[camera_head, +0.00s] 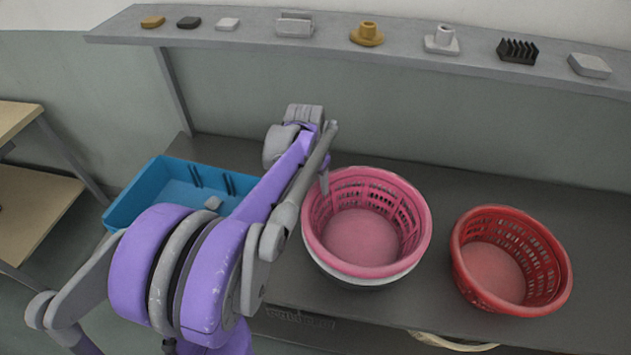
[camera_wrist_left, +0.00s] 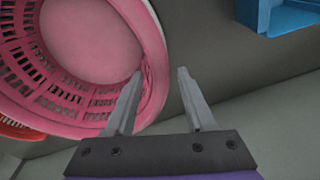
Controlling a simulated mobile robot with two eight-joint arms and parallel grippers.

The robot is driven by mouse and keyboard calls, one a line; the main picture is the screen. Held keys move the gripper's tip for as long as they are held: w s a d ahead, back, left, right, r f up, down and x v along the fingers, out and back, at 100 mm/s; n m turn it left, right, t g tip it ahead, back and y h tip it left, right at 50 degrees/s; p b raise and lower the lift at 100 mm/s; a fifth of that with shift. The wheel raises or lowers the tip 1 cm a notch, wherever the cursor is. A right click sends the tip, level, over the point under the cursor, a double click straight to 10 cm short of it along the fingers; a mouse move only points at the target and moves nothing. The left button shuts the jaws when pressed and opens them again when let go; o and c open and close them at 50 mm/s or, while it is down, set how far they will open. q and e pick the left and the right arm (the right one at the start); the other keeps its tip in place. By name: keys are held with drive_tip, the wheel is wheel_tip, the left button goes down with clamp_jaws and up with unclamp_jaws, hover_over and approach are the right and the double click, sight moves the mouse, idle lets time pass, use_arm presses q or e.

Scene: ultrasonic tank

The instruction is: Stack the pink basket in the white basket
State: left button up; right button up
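The pink basket (camera_head: 367,255) sits upright in the white basket (camera_head: 372,281) on the dark worktop. Only a thin white edge shows below the pink rim; the rest of the white basket is hidden. My left gripper (camera_head: 324,178) is at the pink basket's left rim. In the left wrist view, the left gripper (camera_wrist_left: 160,75) is open. One finger overlaps the inner side of the pink basket (camera_wrist_left: 155,45) and the other is outside it, apart from the rim. My right gripper is not in view.
A red basket (camera_head: 461,275) stands to the right, apart from the pink one. A blue tray (camera_head: 137,198) is at the left, partly behind my left arm. A grey shelf (camera_head: 330,42) with several small parts runs above the worktop.

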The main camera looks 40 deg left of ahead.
use_arm(q)
drive_tip(key=shift+r, duration=0.55)
wheel_tip(320, 180, up, 11)
drive_tip(key=s+p, duration=0.1)
drive_tip(key=shift+s+d+r, duration=0.15)
drive_tip(key=shift+s, duration=0.25)
